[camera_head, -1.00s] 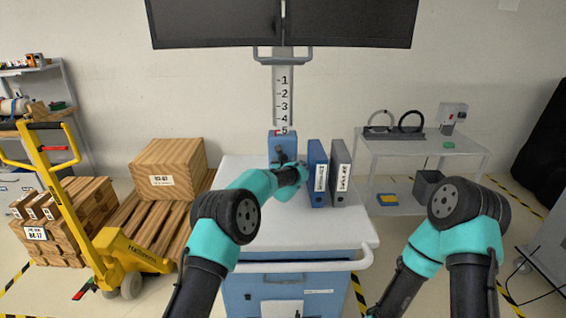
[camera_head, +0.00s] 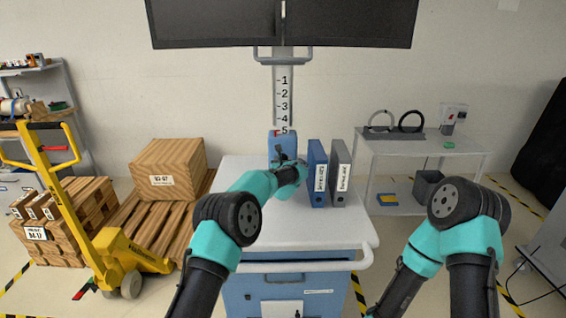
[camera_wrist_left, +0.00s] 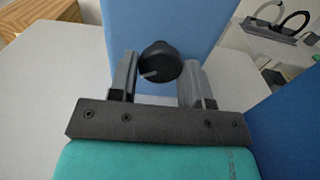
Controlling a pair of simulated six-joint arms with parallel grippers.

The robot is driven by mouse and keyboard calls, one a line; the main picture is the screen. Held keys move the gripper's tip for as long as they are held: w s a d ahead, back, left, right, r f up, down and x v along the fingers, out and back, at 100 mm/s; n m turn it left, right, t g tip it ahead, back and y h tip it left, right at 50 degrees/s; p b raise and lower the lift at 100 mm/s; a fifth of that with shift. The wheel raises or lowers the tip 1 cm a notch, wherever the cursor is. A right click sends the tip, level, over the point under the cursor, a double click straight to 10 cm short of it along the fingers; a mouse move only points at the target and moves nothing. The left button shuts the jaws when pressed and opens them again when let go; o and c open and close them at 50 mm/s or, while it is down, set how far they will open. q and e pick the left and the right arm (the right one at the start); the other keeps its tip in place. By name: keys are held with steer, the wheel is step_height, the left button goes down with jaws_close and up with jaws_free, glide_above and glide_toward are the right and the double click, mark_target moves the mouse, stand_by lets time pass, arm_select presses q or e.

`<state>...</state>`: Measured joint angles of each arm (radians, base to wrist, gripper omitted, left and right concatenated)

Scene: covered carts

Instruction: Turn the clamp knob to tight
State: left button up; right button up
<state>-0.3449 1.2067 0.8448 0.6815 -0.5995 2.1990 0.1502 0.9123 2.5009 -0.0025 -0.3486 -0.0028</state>
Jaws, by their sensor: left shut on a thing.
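The clamp knob (camera_wrist_left: 160,63) is round and black, with a light pointer mark at its lower left in the left wrist view. It sits on the front of a blue clamp housing (camera_head: 281,142) on the column above the cart. My left gripper (camera_wrist_left: 161,72) is shut on the knob, with one finger on each side. In the head view the left gripper (camera_head: 283,162) is at the housing and its wrist hides the knob. No tight marking can be read. My right gripper is out of view; only its arm shows at lower right.
A blue binder (camera_head: 317,172) and a grey binder (camera_head: 340,172) stand on the cart top (camera_head: 350,225), close to the right of my left gripper. Monitors (camera_head: 350,22) hang above on the scaled column (camera_head: 283,95). The cart top's left side is clear.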

arm_select(q)
steer(key=shift+m, duration=3.5)
steer(key=o, duration=0.9)
steer(key=shift+s, duration=0.15)
steer(key=s, duration=1.7)
steer(key=shift+d, duration=0.15)
